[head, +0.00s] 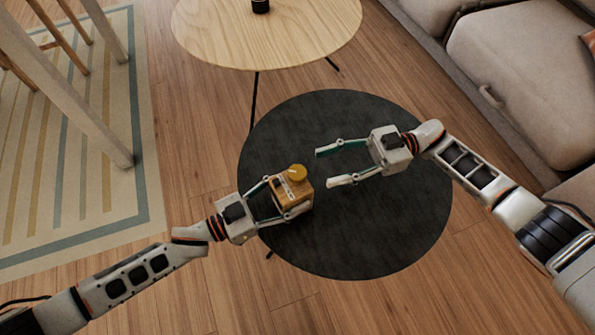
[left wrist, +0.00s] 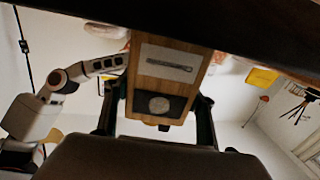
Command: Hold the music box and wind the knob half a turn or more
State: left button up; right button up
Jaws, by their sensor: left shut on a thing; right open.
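The music box (head: 294,194) is a small orange-brown wooden box with a round yellow knob (head: 298,172) on top. My left gripper (head: 288,196) is shut on the box from the left, a finger on each side, over the dark round table. In the left wrist view the box (left wrist: 187,45) shows between the fingers, with a pale panel and a dark panel bearing a round disc; the knob cannot be made out there. My right gripper (head: 325,168) is open and empty to the right of the box, its fingers pointing left, apart from the knob.
The dark round table (head: 385,245) is otherwise clear. A pale wooden table (head: 215,35) with a small dark cup (head: 260,6) stands behind it. A grey sofa (head: 510,70) is at the right, and a striped rug (head: 75,190) with wooden furniture legs is at the left.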

aim_at(297, 174)
jog(key=x, duration=0.8)
jog(key=shift+a, duration=0.1)
jog(key=c, duration=1.1)
